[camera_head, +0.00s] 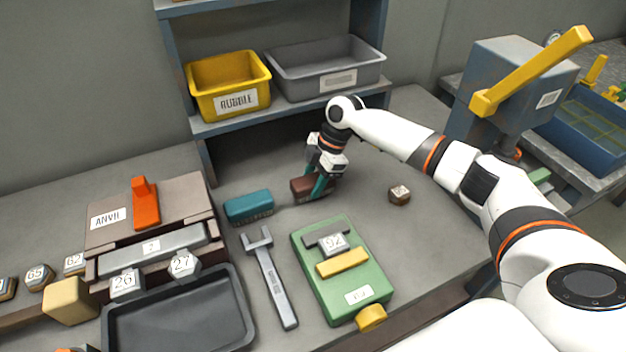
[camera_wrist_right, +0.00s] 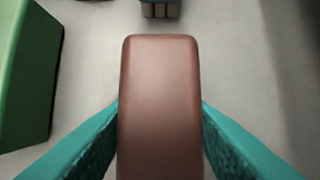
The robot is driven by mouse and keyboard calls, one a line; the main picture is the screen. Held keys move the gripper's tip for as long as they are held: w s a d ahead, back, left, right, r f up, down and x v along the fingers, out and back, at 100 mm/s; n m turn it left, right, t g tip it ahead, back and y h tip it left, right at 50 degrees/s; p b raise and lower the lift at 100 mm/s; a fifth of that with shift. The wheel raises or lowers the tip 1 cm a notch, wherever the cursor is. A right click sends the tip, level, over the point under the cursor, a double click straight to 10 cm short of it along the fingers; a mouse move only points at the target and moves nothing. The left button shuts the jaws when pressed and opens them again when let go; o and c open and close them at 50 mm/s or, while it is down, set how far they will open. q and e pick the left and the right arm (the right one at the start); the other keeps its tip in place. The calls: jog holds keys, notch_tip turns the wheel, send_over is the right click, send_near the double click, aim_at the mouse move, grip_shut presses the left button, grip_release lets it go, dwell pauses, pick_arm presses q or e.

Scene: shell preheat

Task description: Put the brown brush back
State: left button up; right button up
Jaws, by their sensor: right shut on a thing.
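The brown brush (camera_head: 303,187) is on or just above the grey bench under the shelf; I cannot tell if it touches the bench. In the right wrist view the brush (camera_wrist_right: 160,105) lies lengthwise between the teal fingers. My right gripper (camera_head: 321,186) is shut on the brush, with a finger on each side of it. In the right wrist view the gripper (camera_wrist_right: 160,140) presses its fingers to both long sides. A teal brush (camera_head: 248,205) lies to the left of the brown one, bristles down. My left gripper is not in view.
A green device (camera_head: 318,288) and a grey wrench (camera_head: 269,280) lie in front of the brushes. A small brown block (camera_head: 399,195) sits to the right. A yellow bin (camera_head: 200,97) and a grey bin (camera_head: 290,83) stand on the shelf. A dark tray (camera_head: 240,310) is front left.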

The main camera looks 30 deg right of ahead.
jog(key=shift+f, duration=0.15)
jog(key=o, duration=0.9)
jog(key=shift+o, duration=0.2)
jog(key=v, duration=1.2)
jog(key=shift+r+b, duration=0.25)
jog(key=shift+b, duration=0.2)
